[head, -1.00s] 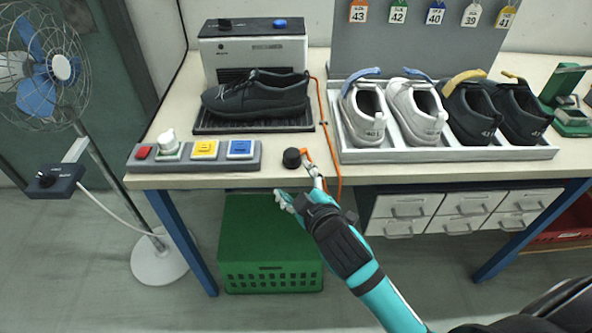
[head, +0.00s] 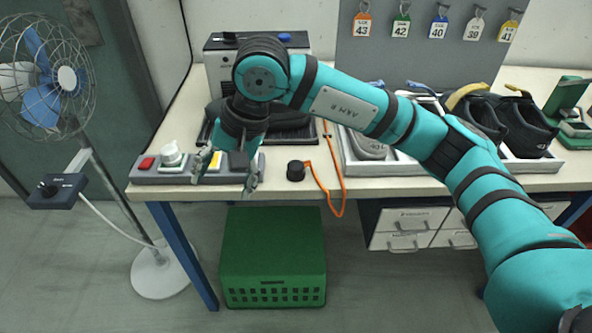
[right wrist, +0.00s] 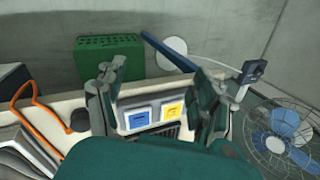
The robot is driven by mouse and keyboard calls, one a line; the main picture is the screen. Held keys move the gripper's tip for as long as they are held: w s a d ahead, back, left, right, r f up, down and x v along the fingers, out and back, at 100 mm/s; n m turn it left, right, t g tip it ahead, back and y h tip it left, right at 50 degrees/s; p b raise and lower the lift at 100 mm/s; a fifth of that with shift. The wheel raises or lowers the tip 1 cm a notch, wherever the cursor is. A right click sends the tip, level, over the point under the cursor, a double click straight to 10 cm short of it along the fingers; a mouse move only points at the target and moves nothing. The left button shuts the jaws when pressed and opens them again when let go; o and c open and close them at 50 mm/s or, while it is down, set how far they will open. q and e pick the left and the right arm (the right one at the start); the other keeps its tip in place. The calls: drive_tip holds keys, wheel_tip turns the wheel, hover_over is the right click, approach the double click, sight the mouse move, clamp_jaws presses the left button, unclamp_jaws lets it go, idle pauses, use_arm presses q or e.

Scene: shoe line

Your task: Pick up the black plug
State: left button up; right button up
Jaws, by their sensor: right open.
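The black plug (head: 296,171) is a short round black piece on the orange cord (head: 334,170). It lies at the table's front edge, right of the button panel. It also shows in the right wrist view (right wrist: 79,120), left of the fingers. My right gripper (head: 227,174) is open and empty, pointing down over the button panel. It is left of the plug and apart from it. My left gripper is not in view.
The button panel (head: 145,178) has red, white, yellow and blue parts. A grey machine (head: 218,70) stands behind my arm. A white tray (head: 555,164) of shoes is at right, partly hidden. A green crate (head: 272,250) sits under the table, and a fan (head: 45,75) stands at left.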

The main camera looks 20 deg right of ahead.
drive_tip(key=w+d+r+t+h, duration=0.1)
drive_tip(key=w+d+r+h, duration=0.2)
drive_tip(key=d, duration=0.3)
drive_tip(key=w+d+r+t+h, duration=0.2)
drive_tip(key=d+h, duration=0.2)
drive_tip(key=d, duration=0.3)
drive_tip(key=p, duration=0.1)
hover_over(296, 163)
drive_tip(key=s+a, duration=0.1)
drive_tip(key=s, duration=0.1)
drive_tip(key=shift+g+y, duration=0.3)
wheel_tip(296, 163, down, 10)
drive_tip(key=shift+a+r, duration=0.15)
drive_tip(key=shift+p+x, duration=0.5)
drive_tip(key=shift+x, duration=2.7)
drive_tip(key=shift+s, duration=0.1)
drive_tip(key=shift+c, duration=0.2)
drive_tip(key=c, duration=1.2)
drive_tip(key=shift+c, duration=0.3)
drive_tip(key=shift+r, duration=0.2)
